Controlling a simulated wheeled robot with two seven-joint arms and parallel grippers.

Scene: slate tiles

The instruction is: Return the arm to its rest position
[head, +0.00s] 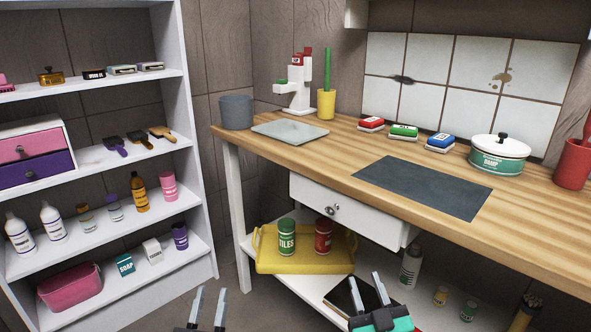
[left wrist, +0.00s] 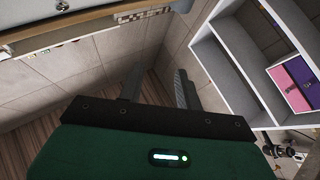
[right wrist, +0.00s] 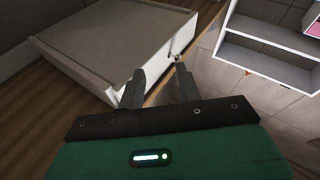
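My left gripper (head: 209,300) is low at the bottom of the head view, in front of the shelf and workbench. Its two fingers (left wrist: 158,90) stand apart with nothing between them in the left wrist view. My right gripper (head: 368,290) is at the bottom centre-right of the head view, in front of the workbench's lower shelf. Its fingers (right wrist: 158,88) are also apart and empty in the right wrist view. A white drawer (head: 372,222) with a small knob (head: 330,210) sits under the worktop, its front sticking out a little. Neither gripper touches it.
A yellow tray (head: 290,265) with green and red cans stands on the lower shelf. A white shelf unit (head: 195,180) with bottles stands left. Floor shows between them.

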